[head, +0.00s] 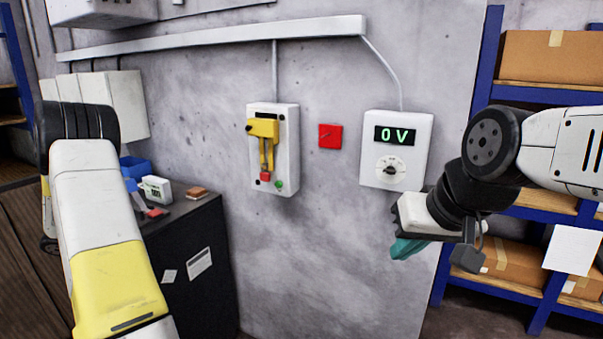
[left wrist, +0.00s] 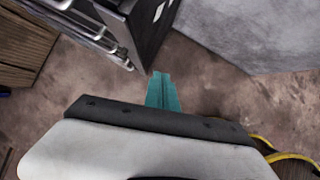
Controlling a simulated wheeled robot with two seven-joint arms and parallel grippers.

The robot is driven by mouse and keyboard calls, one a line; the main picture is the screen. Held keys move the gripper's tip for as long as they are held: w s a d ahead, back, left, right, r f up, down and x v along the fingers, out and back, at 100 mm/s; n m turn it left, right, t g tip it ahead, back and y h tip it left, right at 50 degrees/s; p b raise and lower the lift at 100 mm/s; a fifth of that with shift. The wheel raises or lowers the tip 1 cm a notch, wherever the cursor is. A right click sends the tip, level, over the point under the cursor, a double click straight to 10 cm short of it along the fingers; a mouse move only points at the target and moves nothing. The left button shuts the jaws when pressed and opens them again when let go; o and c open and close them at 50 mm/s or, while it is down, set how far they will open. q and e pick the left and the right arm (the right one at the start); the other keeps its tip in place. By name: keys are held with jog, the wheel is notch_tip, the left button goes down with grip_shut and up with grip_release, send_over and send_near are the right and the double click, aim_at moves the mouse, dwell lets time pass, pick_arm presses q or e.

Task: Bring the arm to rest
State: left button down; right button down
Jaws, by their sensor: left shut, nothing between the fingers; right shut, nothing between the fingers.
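My right arm comes in from the right in the head view. Its right gripper (head: 407,248), with teal fingers, is shut and empty, in front of the wall below the voltage display box (head: 421,149). My left arm shows at the left of the head view, but its gripper is out of sight there. In the left wrist view the left gripper's teal fingers (left wrist: 162,92) are together and empty over the brown floor (left wrist: 88,88). The display box reads "0 V" and has a round knob. Left of it are a red square (head: 330,136) and a switch box (head: 287,183) with a yellow handle.
A dark cabinet (head: 205,285) stands at the left against the wall, with a small meter (head: 157,189) and other small items on top. Blue shelving (head: 482,60) with cardboard boxes (head: 548,57) stands at the right, behind my right arm. The wall below the boxes is clear.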

pick_arm(q)
jog(key=w+d+r+n+t+y, duration=0.1)
jog(key=w+d+r+n+t, duration=0.1)
jog(key=w+r+n, duration=0.35)
jog(key=w+d+r+n+t+y, duration=0.1)
jog(key=w+r+n, duration=0.1)
jog(key=r, duration=0.6)
jog(key=s+d+r+n+t+y, duration=0.1)
jog(key=d+r+n, duration=0.3)
jog(key=r+n, duration=0.15)
jog(key=d+r+n+y, duration=0.2)
jog(key=d+r+n, duration=0.1)
jog(key=r+n, duration=0.3)
jog(key=s+d+r+n+g+h, duration=0.1)
jog(key=s+d+n+h, duration=0.2)
jog(key=s+d+n, duration=0.6)
jog(key=s+d+r+n+g+h, duration=0.2)
jog(key=s+d+n, duration=0.7)
jog(key=s+d, duration=0.8)
jog(key=d+h, duration=0.1)
jog(key=d, duration=0.4)
jog(key=shift+d+h, duration=0.2)
jog(key=shift+h, duration=0.2)
